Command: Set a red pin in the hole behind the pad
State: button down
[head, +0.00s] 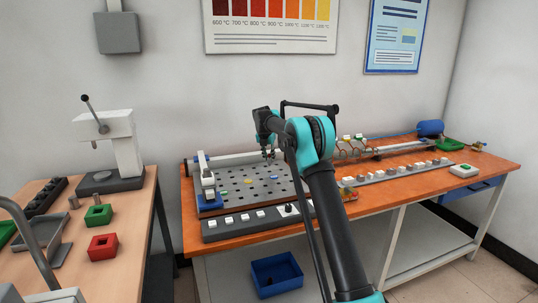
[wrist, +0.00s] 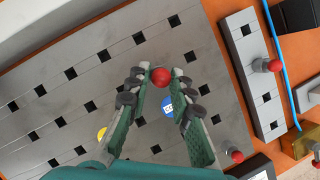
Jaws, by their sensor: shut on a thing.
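My gripper (wrist: 160,82) is shut on a red pin (wrist: 160,75), whose round red head shows between the fingertips in the wrist view. The pin's lower end is hidden. Below is a grey plate (wrist: 65,85) with rows of black square holes. In the head view my gripper (head: 268,155) is above the far part of the plate (head: 235,180); the held pin cannot be made out there.
Other red-headed pins stand at the wrist view's right, one by a grey strip with square holes (wrist: 241,60). In the head view a white-and-blue fixture (head: 207,185) stands at the plate's left end, with a control panel (head: 235,225) in front.

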aim_at(269, 163)
jog(key=shift+f, duration=2.05)
jog(key=shift+f, duration=0.45)
jog(key=c, duration=1.3)
grip_release()
jog(key=shift+o, duration=0.2)
jog(key=v, duration=1.2)
